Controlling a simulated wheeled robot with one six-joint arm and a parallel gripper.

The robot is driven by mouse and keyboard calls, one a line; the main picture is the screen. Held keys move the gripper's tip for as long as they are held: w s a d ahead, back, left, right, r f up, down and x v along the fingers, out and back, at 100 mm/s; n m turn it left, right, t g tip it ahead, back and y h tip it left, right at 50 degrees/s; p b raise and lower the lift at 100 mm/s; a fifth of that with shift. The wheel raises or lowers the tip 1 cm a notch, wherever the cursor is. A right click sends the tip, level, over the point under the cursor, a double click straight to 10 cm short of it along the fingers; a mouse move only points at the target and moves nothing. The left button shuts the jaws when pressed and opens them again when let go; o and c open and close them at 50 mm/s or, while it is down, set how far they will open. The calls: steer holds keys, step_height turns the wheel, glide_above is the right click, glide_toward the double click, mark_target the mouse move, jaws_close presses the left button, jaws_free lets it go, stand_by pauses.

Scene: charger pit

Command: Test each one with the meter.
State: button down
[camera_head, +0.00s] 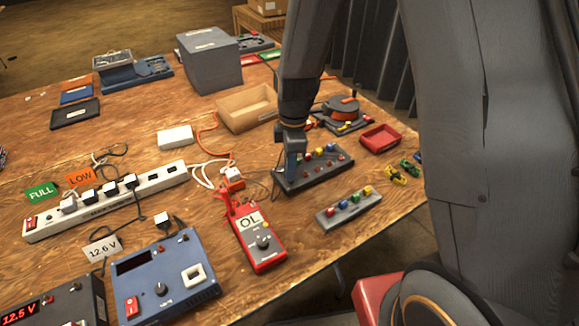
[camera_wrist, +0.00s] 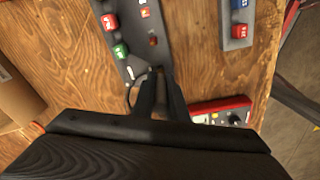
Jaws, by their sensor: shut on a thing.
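The red meter (camera_head: 261,240) lies on the wooden bench with "OL" on its display. Its red end also shows at the right of the wrist view (camera_wrist: 222,106). A dark board (camera_head: 303,177) with red, green and other coloured small parts lies behind it; it also shows in the wrist view (camera_wrist: 122,14). My gripper (camera_head: 291,160) points down at the board's left end. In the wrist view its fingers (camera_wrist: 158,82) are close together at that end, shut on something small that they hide. A second grey strip (camera_head: 335,216) with coloured parts lies in front right.
A white power strip (camera_head: 105,205) with black plugs is at left. A blue box with a dial (camera_head: 165,280) stands in front. A cardboard tray (camera_head: 247,110), a red tray (camera_head: 381,138) and a grey box (camera_head: 210,62) are behind. Thin cables cross the bench.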

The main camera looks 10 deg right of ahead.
steer(key=shift+f+b, duration=0.3)
steer(key=shift+f, duration=0.5)
stand_by(1.2)
steer(key=c, duration=1.4)
jaws_free()
steer(key=shift+o, duration=0.2)
steer(key=shift+r, duration=0.15)
steer(key=shift+r+p, duration=2.75)
steer(key=shift+r, duration=0.9)
steer(key=s+d+r+m, duration=0.5)
steer(key=s+m, duration=0.2)
steer(key=m, duration=0.2)
steer(key=s+d+r+m+t, duration=0.1)
steer(key=s+d+r+m, duration=0.4)
steer(key=s+m, duration=0.2)
steer(key=shift+d+m+h, duration=0.3)
steer(key=shift+m, duration=0.7)
